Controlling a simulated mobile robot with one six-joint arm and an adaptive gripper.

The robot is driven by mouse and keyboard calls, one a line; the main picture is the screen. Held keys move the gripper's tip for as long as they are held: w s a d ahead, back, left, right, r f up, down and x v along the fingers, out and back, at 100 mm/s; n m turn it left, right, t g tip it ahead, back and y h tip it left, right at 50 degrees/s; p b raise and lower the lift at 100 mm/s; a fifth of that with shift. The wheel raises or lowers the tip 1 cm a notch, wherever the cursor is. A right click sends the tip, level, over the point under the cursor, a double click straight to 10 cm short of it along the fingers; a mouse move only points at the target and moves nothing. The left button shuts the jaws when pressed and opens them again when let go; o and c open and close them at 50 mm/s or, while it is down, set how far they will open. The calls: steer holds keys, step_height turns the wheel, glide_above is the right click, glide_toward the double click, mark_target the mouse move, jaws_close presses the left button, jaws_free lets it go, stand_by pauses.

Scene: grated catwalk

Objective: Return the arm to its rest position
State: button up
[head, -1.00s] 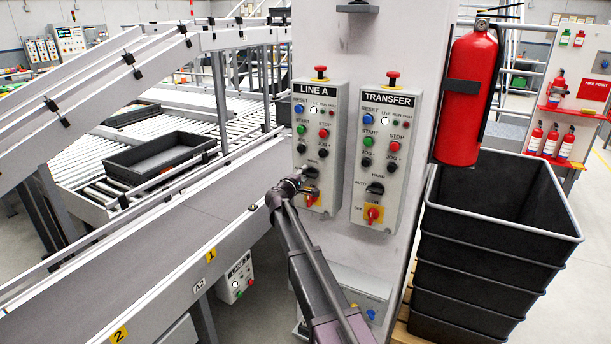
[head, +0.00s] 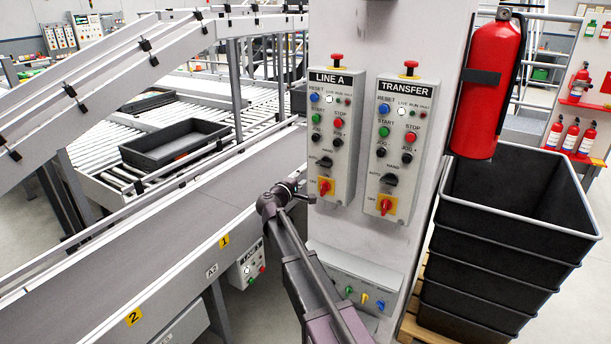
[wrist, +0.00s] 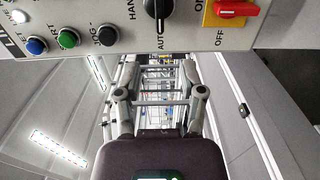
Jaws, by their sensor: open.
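My gripper (head: 297,190) is at the lower left edge of the LINE A panel (head: 331,132), in front of the column. It is open and empty. In the wrist view its two fingers (wrist: 157,72) are apart, with nothing between them. The panel's black selector (wrist: 158,12) and the red switch on its yellow plate (wrist: 232,8) show at the top of that view. In the head view, the LINE A red switch (head: 325,187) is uncovered, just right of the gripper. I cannot tell whether the gripper touches the panel edge.
The TRANSFER panel (head: 401,150) is to the right of LINE A, with a fire extinguisher (head: 484,95) beyond it. Stacked black bins (head: 500,260) stand at the right. A conveyor (head: 150,250) runs along the left. A lower control box (head: 352,278) sits below the panels.

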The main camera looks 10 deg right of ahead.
steer(key=shift+s, duration=0.1)
stand_by(0.3)
steer(key=s+d+f+m+g+y+p, duration=0.1)
steer(key=s+d+f+m+g, duration=0.4)
steer(key=s, duration=0.3)
steer(key=s+d+f+m+g+y+p, duration=0.1)
steer(key=s+d+f+m+g, duration=0.2)
steer(key=s+d, duration=0.45)
steer(key=s+a+f+m+g+y, duration=0.1)
steer(key=s+f+g+y, duration=0.1)
steer(key=s, duration=0.5)
steer(key=s+a+f+m+g+y+p, duration=0.1)
steer(key=s+f+g+y, duration=0.1)
steer(key=s, duration=0.5)
steer(key=s+a+f+m+g+y, duration=0.1)
steer(key=s+f+g+y, duration=0.1)
steer(key=s, duration=0.5)
steer(key=shift+s+a+f+g+y, duration=0.3)
steer(key=shift+f+y, duration=0.35)
steer(key=shift+y, duration=0.65)
